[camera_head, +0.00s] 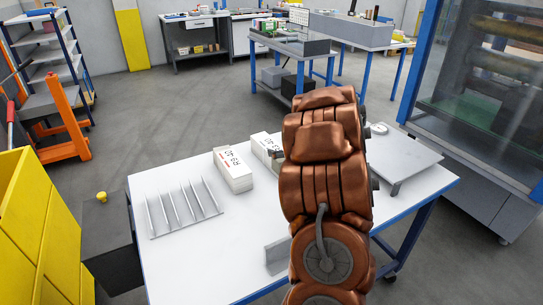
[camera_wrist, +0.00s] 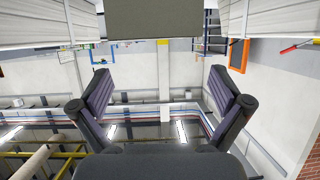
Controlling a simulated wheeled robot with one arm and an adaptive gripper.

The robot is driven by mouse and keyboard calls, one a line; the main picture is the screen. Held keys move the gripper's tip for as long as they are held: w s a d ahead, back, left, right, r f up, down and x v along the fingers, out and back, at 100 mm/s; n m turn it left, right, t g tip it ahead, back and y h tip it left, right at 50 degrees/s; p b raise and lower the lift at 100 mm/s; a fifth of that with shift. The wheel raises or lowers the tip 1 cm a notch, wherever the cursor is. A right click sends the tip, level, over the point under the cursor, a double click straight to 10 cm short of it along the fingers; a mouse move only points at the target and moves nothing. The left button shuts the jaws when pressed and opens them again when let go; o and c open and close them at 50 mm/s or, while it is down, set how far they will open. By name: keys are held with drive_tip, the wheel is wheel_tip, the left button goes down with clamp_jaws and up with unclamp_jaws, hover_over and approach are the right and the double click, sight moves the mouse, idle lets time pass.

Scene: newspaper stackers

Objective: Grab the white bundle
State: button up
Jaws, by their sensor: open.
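Two white bundles stand on the white table (camera_head: 200,262) in the head view. The left white bundle (camera_head: 233,171) is in full view, with dark print on its top. The other white bundle (camera_head: 263,143) stands behind and to its right, partly hidden by my arm. In the wrist view, white layered stacks show at the top left (camera_wrist: 35,24) and top right (camera_wrist: 272,20); I cannot tell which bundle each is. My gripper (camera_wrist: 162,88) is open, its two dark fingers wide apart with nothing between them. My arm hides the gripper in the head view.
A metal rack with upright fins (camera_head: 182,208) lies on the table's left. A grey plate (camera_head: 405,160) lies on the right, and a small grey bracket (camera_head: 277,254) is near the front beside my arm. A yellow bin (camera_head: 35,225) and a dark box (camera_head: 110,235) stand left of the table.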

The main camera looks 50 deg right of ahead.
sight(272, 146)
drive_tip(key=shift+x, duration=1)
drive_tip(key=shift+f+p+x, duration=0.2)
drive_tip(key=shift+p+x, duration=0.15)
drive_tip(key=shift+x, duration=2.45)
drive_tip(key=shift+s, duration=0.1)
drive_tip(key=shift+c, duration=0.4)
drive_tip(key=shift+d, duration=0.1)
drive_tip(key=c, duration=1.8)
